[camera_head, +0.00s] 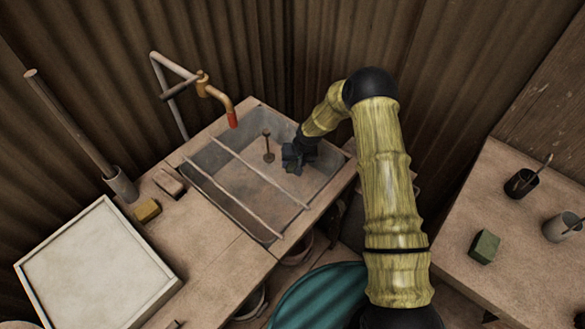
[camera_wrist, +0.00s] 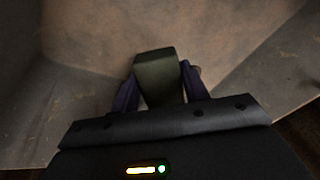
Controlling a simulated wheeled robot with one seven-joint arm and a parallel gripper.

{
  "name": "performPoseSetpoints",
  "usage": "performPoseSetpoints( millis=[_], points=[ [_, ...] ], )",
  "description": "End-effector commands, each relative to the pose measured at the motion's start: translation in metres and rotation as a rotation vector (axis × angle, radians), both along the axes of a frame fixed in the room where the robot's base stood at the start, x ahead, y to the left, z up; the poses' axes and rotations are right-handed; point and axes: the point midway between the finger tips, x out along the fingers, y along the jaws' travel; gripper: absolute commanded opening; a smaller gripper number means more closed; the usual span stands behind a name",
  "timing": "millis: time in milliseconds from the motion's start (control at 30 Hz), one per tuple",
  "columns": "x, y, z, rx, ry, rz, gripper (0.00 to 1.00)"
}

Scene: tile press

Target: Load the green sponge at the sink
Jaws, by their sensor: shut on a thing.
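The sink (camera_head: 199,184) is a grey basin set into the counter. My gripper (camera_head: 297,160) is down inside it, near its right side. In the wrist view my gripper (camera_wrist: 157,92) is shut on a dark green block (camera_wrist: 156,70), which I take for the green sponge. Its far end stands out beyond the fingers, over the brownish basin floor. In the head view the held block cannot be told apart from the dark gripper. Another green block (camera_head: 484,246) lies on the right-hand table.
Two thin rods (camera_head: 262,172) cross the sink to the left of my gripper. A stemmed plug-like thing (camera_head: 268,147) stands in the basin. A red-tipped tap (camera_head: 217,98) reaches over the back left. A yellow block (camera_head: 147,210) and framed white tray (camera_head: 95,268) are left.

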Motion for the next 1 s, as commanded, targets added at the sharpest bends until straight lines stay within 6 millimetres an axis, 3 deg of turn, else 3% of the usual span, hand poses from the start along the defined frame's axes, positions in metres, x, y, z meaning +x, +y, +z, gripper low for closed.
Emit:
performPoseSetpoints(
  millis=[1000],
  points=[
    [0.000, 0.000, 0.068, 0.000, -0.001, 0.000, 0.27]
  ],
)
